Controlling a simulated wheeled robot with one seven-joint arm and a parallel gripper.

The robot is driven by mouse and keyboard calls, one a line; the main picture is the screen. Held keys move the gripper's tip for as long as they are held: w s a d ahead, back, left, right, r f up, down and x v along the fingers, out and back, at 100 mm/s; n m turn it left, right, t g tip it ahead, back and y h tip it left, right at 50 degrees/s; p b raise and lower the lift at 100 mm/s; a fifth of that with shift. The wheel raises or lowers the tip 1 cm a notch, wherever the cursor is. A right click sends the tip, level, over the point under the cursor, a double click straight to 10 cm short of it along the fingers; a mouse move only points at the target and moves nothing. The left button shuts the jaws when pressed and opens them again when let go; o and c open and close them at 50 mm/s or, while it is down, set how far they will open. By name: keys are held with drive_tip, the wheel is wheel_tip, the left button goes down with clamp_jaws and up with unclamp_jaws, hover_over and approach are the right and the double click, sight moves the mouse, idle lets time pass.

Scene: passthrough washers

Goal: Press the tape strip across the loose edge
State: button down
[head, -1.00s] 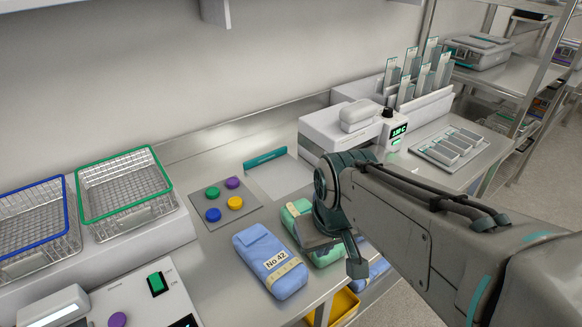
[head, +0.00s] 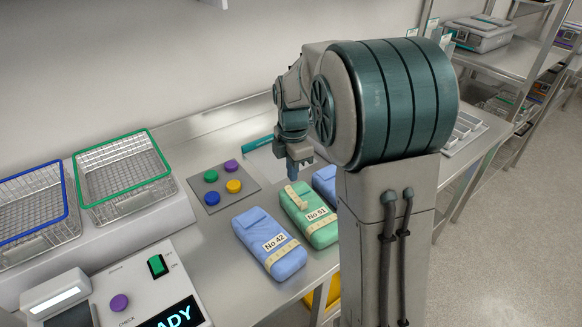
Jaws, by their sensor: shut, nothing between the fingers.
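A green wrapped pack (head: 308,216) marked No 51 lies on the steel counter, with a pale band across its near part. A short beige tape strip (head: 297,198) sits at its far end, one end appearing raised; how much of it is stuck down I cannot tell. The loose edge itself cannot be made out clearly. My gripper (head: 293,171) is shut and empty, pointing down just beyond the strip. Whether it touches the pack I cannot tell.
A blue pack (head: 269,244) marked No 42 lies left of the green one; another blue pack (head: 325,182) is partly hidden by my arm. A plate with coloured buttons (head: 222,188) and wire baskets (head: 124,177) stand to the left. A yellow bin (head: 334,291) shows below the counter edge.

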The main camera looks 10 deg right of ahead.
sight(292, 194)
drive_tip(key=shift+w+f+n, duration=0.5)
drive_tip(key=shift+f+b, duration=1.85)
drive_tip(key=shift+f, duration=0.45)
drive_tip(key=shift+f, duration=0.3)
drive_tip(key=shift+r, duration=0.1)
wheel_tip(292, 194, up, 6)
drive_tip(key=p, duration=0.4)
